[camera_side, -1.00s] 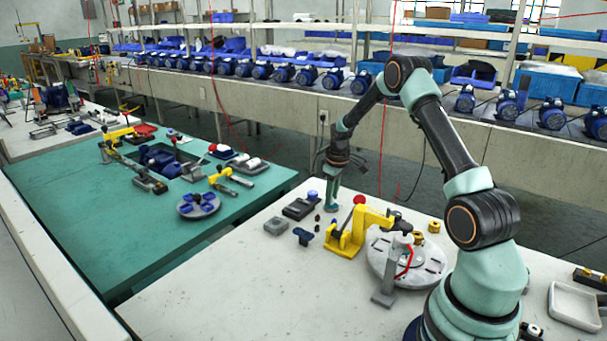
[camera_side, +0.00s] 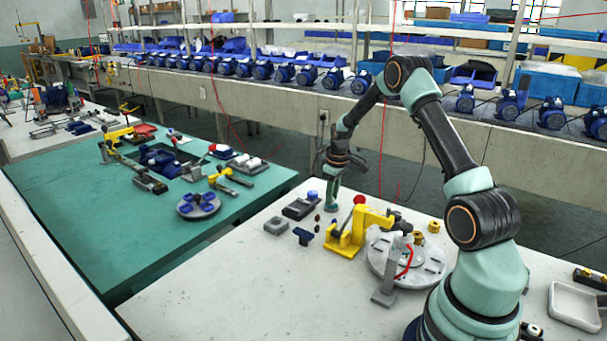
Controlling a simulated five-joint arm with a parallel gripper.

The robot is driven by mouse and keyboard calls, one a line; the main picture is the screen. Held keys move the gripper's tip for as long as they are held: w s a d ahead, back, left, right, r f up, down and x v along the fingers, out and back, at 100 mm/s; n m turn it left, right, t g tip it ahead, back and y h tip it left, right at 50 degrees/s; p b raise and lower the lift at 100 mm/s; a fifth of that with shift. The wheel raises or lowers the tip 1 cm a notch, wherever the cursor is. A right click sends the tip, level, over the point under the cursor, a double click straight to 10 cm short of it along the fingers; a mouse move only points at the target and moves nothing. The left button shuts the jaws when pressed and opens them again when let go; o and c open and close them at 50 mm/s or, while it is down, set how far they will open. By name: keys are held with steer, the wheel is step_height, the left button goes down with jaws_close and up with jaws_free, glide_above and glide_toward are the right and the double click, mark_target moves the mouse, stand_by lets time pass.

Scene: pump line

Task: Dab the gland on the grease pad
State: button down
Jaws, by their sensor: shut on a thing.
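My gripper (camera_side: 332,207) points down, low over the far edge of the white table, at the right of the small dark parts. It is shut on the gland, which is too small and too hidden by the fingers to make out. A dark flat block (camera_side: 300,208) and a grey block with a shallow top (camera_side: 276,225) lie to its left. I cannot tell for certain which of them is the grease pad. My gripper looks apart from both blocks.
A yellow clamp (camera_side: 348,238) with a red knob stands close in front of my gripper. A grey round plate (camera_side: 420,258) is to its right, with brass-coloured rings (camera_side: 434,226) behind. A dark blue part (camera_side: 303,236) lies left of the clamp. The table's front left is clear.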

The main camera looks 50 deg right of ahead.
steer(key=shift+r, duration=3.45)
